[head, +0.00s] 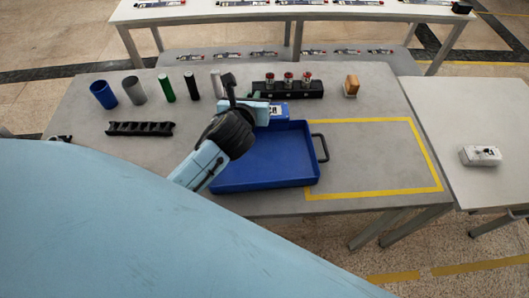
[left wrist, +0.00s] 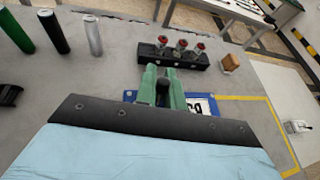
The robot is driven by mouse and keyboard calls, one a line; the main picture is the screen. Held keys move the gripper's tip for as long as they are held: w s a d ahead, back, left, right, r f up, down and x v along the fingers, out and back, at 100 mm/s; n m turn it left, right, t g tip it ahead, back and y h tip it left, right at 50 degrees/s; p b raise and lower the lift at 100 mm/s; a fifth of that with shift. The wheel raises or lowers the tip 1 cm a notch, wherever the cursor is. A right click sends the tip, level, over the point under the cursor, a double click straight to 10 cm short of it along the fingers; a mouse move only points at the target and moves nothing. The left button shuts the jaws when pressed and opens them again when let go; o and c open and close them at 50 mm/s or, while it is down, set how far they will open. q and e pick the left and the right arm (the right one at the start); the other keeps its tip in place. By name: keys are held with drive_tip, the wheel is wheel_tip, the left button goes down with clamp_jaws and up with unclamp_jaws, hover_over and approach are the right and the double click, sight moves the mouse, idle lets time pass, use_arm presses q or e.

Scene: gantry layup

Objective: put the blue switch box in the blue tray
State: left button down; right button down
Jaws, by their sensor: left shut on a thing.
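The blue switch box (head: 279,109) with a white label is at the far edge of the blue tray (head: 262,172); I cannot tell whether it touches the tray. My left gripper (head: 262,99) is over the box, shut on it. In the left wrist view the green fingers (left wrist: 163,88) close around a dark knob-like part, and the blue box (left wrist: 203,104) shows partly behind them. The tray looks empty where I can see it; my left arm covers its left part. My right gripper is not in view.
A black block with red-topped fittings (head: 288,88) stands just behind the box, with a wooden block (head: 351,85) to its right. Several cylinders (head: 133,91) and a black rack (head: 140,129) are at left. The yellow-taped area (head: 375,155) is clear. A white box (head: 480,155) is on the side table.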

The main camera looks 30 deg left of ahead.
use_arm(q)
drive_tip(key=shift+n+y, duration=0.3)
drive_tip(key=shift+n, duration=0.1)
drive_tip(key=f+b, duration=0.1)
drive_tip(key=f, duration=0.2)
drive_tip(key=a+f+b, duration=0.1)
drive_tip(key=f, duration=0.3)
drive_tip(key=f+b, duration=0.1)
drive_tip(key=f, duration=0.3)
drive_tip(key=shift+w+a+f, duration=0.15)
drive_tip(key=shift+a+f, duration=0.05)
drive_tip(key=shift+a, duration=0.05)
drive_tip(key=shift+r, duration=0.15)
drive_tip(key=c, duration=1.9)
unclamp_jaws()
drive_tip(key=shift+f, duration=0.2)
drive_tip(key=o, duration=0.4)
